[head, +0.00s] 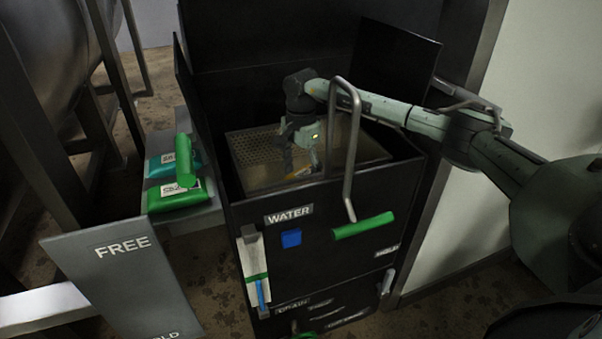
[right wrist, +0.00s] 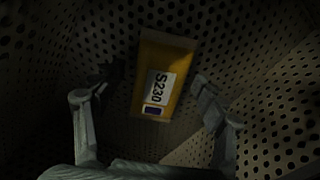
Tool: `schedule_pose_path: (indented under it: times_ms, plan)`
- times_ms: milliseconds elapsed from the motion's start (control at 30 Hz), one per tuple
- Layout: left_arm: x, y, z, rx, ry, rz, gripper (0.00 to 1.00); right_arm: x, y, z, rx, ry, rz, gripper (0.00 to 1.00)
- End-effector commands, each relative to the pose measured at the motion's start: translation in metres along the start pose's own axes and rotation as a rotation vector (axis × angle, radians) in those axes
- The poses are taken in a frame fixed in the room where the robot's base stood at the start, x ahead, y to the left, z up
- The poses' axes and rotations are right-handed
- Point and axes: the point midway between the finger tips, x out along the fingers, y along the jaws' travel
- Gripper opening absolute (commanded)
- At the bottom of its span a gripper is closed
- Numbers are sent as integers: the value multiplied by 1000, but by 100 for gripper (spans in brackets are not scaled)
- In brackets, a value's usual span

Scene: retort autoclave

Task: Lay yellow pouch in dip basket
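The yellow pouch (right wrist: 168,60), with a white label reading S230, lies inside the perforated dip basket (right wrist: 60,60) in the right wrist view. The basket's perforated wall also shows in the head view (head: 252,146), inside the dark tank. My right gripper (head: 303,160) reaches down into the basket. In the right wrist view its fingers (right wrist: 158,95) are spread, one on each side of the pouch, with gaps between. The pouch cannot be made out clearly in the head view. My left gripper is not in view.
A tall metal handle (head: 349,150) rises at the tank's front, close to my right arm. A grey shelf (head: 205,217) at the left bears a teal pouch (head: 160,167) and a green pouch (head: 176,195). A FREE panel (head: 125,280) stands at front left.

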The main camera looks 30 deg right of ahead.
Motion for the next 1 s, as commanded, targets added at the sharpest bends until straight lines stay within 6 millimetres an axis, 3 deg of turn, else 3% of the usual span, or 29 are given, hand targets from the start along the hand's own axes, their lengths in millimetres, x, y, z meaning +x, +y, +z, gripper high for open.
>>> schedule_pose_path:
  times_ms: [300,733,1000]
  plan:
    - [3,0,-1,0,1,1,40,-9,-1,0,0,0,-3,72]
    - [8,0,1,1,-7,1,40,-95,-1,0,0,1,-4,72]
    - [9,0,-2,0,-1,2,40,-122,0,0,-1,0,0,72]
